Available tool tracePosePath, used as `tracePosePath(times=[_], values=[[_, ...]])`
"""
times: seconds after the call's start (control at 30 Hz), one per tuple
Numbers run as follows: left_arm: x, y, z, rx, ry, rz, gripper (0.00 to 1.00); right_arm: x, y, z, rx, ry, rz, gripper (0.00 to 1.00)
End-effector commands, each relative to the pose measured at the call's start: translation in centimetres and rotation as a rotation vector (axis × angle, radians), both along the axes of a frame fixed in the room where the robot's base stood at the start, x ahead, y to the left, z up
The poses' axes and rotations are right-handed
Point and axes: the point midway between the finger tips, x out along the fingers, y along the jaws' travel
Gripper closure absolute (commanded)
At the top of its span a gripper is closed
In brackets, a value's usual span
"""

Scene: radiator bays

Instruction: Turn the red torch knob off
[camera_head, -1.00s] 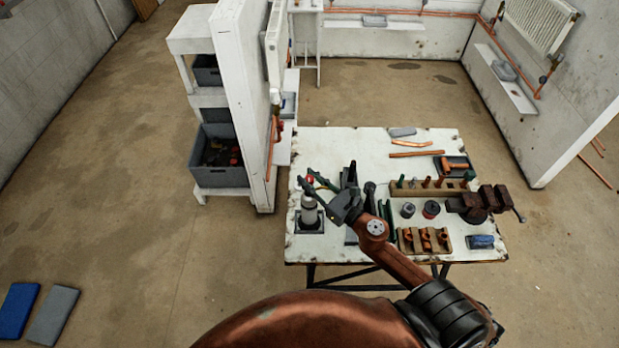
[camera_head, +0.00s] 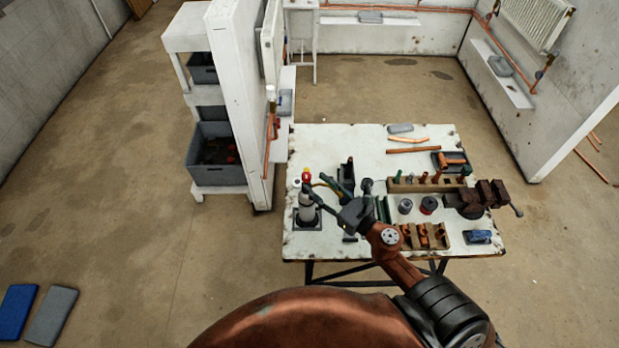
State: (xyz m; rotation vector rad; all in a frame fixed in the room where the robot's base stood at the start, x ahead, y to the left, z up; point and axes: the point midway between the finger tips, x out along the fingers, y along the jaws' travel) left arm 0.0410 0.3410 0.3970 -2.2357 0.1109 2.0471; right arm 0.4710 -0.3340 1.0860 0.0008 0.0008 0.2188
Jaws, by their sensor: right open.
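The torch is an upright grey-white cylinder (camera_head: 306,208) in a dark square holder at the left side of the workbench. My right gripper (camera_head: 314,184) reaches in from the right with open, dark fingers. Its fingertips are close beside the knob, just to the right and slightly below in the picture. I cannot tell whether a finger touches the torch. No object shows between the fingers. My left gripper is out of view.
The white workbench (camera_head: 347,136) carries copper pipes, a wooden rack (camera_head: 425,236), cans and a dark vise (camera_head: 482,198). Dark tools stand just behind my right gripper. A white partition (camera_head: 238,100) rises past the bench's left end. Open floor lies left.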

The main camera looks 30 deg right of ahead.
Motion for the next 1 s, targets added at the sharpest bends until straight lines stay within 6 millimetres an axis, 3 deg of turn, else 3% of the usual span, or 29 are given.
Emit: tracePosePath(times=[0.1, 0.33, 1.0], values=[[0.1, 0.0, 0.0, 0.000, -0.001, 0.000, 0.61, -2.6, -0.6, -0.1, 0.003, 0.003, -0.005, 0.59], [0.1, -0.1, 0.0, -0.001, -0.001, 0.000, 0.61, -5.7, -1.3, 0.0, 0.000, 0.001, -0.003, 0.59], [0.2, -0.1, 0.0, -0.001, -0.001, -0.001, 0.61, -6.4, -1.4, 0.0, -0.001, -0.001, 0.000, 0.59]])
